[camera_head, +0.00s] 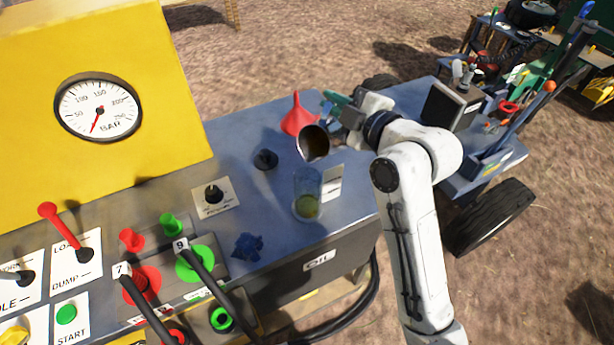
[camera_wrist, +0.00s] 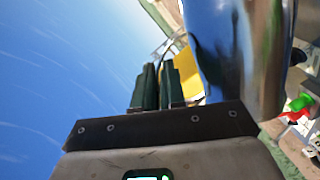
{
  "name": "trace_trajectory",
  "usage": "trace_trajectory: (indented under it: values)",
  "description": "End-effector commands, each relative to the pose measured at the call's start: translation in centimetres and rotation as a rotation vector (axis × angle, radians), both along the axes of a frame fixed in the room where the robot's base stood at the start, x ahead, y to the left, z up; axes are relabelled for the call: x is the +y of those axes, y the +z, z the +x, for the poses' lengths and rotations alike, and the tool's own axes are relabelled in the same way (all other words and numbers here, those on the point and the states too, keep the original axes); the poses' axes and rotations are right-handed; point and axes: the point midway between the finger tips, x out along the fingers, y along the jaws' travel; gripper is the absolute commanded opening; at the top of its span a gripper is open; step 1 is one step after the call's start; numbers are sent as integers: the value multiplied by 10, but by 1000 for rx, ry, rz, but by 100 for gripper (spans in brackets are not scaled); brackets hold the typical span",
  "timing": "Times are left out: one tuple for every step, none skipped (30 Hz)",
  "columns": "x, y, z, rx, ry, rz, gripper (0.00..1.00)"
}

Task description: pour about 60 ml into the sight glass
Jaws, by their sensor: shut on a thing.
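The sight glass (camera_head: 307,184) is a clear upright cylinder on the blue-grey bench, with a shallow layer of yellow-green liquid (camera_head: 308,206) at its bottom. A shiny metal jug (camera_head: 313,143) with a dark mouth is tilted above and behind the glass, its mouth facing the camera. I cannot tell whether any liquid is leaving it. My gripper (camera_head: 336,105) is shut on the jug at its far side. In the wrist view its dark green fingers (camera_wrist: 159,88) are close together beside the jug's shiny wall (camera_wrist: 238,45); what they grip is mostly hidden.
A red funnel (camera_head: 297,115) stands behind the jug. A white card (camera_head: 332,183) is right of the glass. A black knob (camera_head: 265,159), a dark blue part (camera_head: 248,247) and hose couplings (camera_head: 195,263) are to the left. A yellow gauge panel (camera_head: 130,60) rises at left.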

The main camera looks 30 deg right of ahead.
Motion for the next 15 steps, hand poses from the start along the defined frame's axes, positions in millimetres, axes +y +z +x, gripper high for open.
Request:
trace_trajectory:
  values:
    - [1, 1, 0, -5, 1, -5, 0]
    - [1, 0, 0, -6, 0, -8, 0]
    - [1, 0, -1, -9, 0, -11, 0]
    - [1, 0, -1, -9, 0, -13, 0]
    - [1, 0, -1, -11, 0, -16, 0]
    - [2, 0, -1, -13, 0, -18, 0]
    - [2, 0, -1, -14, 0, -21, 0]
    - [2, 0, -1, -16, 0, -24, 0]
    - [3, 0, -2, -18, 1, -28, 0]
    - [3, -1, -2, -20, 0, -31, 0]
    - [3, -1, -2, -21, 0, -34, 0]
    - [4, -1, -2, -24, 1, -38, 0]
    - [4, -1, -2, -26, 0, -41, 0]
    - [4, -1, -2, -27, 0, -44, 0]
    - [4, -1, -3, -29, 0, -47, 0]
